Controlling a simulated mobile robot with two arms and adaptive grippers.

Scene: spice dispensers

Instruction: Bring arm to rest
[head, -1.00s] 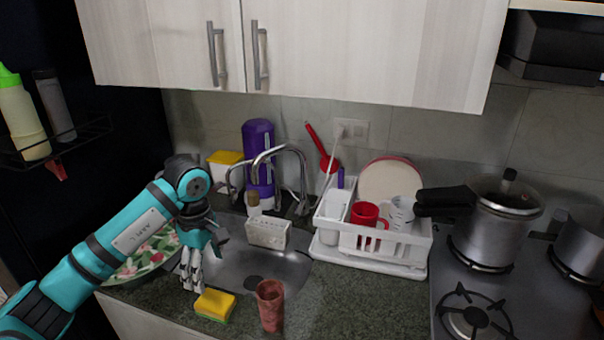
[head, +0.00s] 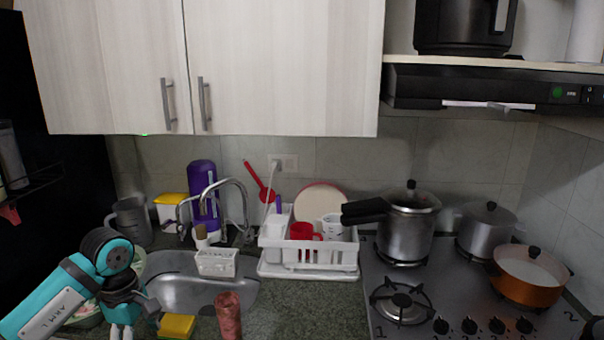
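My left arm comes in from the lower left, and its gripper (head: 122,331) hangs down over the counter's front, left of the yellow sponge (head: 177,326). The fingertips are cut off by the bottom edge, so I cannot tell whether it is open or shut. My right gripper is not in view; a small dark part shows at the lower right edge. A reddish-brown cup (head: 229,314) stands on the counter right of the sponge, apart from the gripper.
The sink (head: 185,292) lies behind the gripper, with a white caddy (head: 216,263) at its rim. A white dish rack (head: 309,270) stands to the right. The stove holds a pressure cooker (head: 405,233), a grey pot (head: 487,229) and an orange pan (head: 528,277). Cabinets (head: 283,65) hang above.

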